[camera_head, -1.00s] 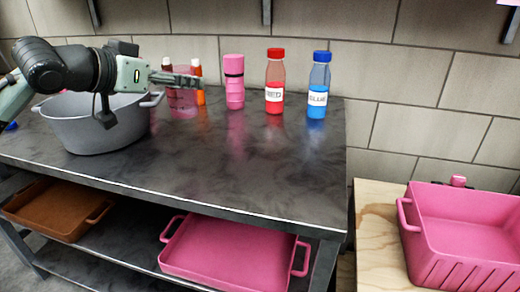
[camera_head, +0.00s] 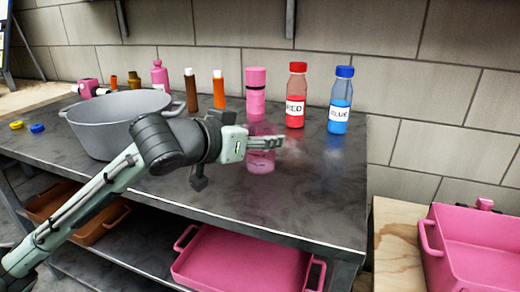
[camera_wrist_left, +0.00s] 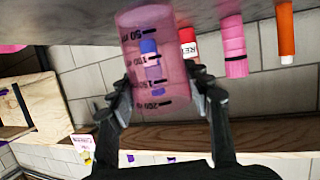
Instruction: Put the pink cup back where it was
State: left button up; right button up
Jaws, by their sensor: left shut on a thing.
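The pink cup (camera_head: 260,163) is see-through, with dark measuring marks that show in the left wrist view (camera_wrist_left: 155,60). My left gripper (camera_head: 268,143) is shut on it, with one finger on each side of its wall. The cup is upright over the dark table (camera_head: 300,196), in front of the pink bottle and right of the grey pot. I cannot tell whether its base touches the table. My right gripper is not in view.
The grey pot (camera_head: 105,128) stands on the left. A pink bottle (camera_head: 255,92), a red-labelled bottle (camera_head: 296,98) and a blue-labelled bottle (camera_head: 340,102) stand along the back. Several smaller bottles stand behind the pot. The table's front right is clear. A pink crate (camera_head: 470,245) is at far right.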

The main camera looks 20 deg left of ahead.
pick_arm(q)
notch_tip(320, 180, down, 3)
jog(key=shift+r, duration=0.15)
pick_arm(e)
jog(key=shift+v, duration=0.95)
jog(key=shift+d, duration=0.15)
pick_arm(q)
jog(key=o, duration=1.3)
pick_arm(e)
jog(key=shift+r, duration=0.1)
